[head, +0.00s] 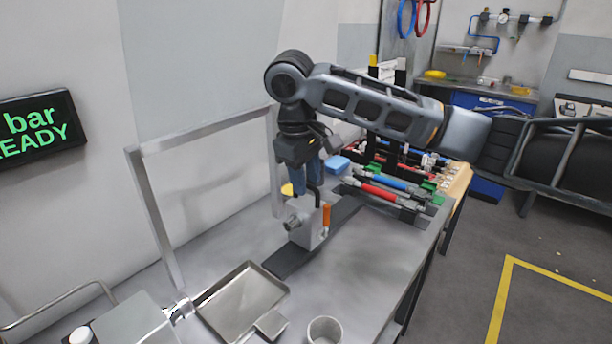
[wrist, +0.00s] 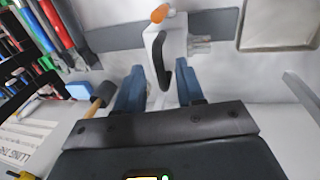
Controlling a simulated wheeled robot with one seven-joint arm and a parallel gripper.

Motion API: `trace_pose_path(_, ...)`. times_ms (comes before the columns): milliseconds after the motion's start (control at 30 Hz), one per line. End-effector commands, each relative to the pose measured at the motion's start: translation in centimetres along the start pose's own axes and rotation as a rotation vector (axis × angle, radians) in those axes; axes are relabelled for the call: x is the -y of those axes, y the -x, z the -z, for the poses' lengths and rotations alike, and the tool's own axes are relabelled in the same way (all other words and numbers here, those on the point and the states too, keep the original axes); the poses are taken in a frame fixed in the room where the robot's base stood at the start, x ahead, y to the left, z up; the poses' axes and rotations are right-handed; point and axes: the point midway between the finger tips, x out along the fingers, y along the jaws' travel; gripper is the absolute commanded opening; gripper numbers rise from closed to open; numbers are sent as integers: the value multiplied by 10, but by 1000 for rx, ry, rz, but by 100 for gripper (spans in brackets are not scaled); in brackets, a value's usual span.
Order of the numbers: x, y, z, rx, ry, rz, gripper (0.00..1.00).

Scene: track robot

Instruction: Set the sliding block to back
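The sliding block (head: 306,226) is a light grey block with an orange tab and a black handle on top. It stands on a dark flat rail (head: 288,261) along the bench. In the wrist view the block (wrist: 171,42) is at the upper middle, with its curved black handle (wrist: 157,62) below the orange tab. My gripper (head: 308,190) is over the block, pointing down. In the wrist view its two blue fingers (wrist: 160,80) are apart, one on each side of the handle, with visible gaps. Part of the block is hidden by the fingers.
A metal tray (head: 240,300) and a grey cup (head: 324,331) stand at the front of the bench. Red and blue handled tools (head: 385,190) lie behind the block. A metal frame (head: 150,205) stands to the left. A mallet (wrist: 100,97) lies near the left finger in the wrist view.

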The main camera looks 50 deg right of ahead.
Motion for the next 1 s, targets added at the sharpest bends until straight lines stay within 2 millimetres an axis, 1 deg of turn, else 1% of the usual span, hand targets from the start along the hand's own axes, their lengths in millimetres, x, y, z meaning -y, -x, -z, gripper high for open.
trace_pose_path(67, 0, 0, 0, 0, 0, 0, 38)
trace_pose_path(467, 0, 0, 0, 0, 0, 0, 0)
trace_pose_path(1000, -1, 0, 2, -1, -1, 0, 0)
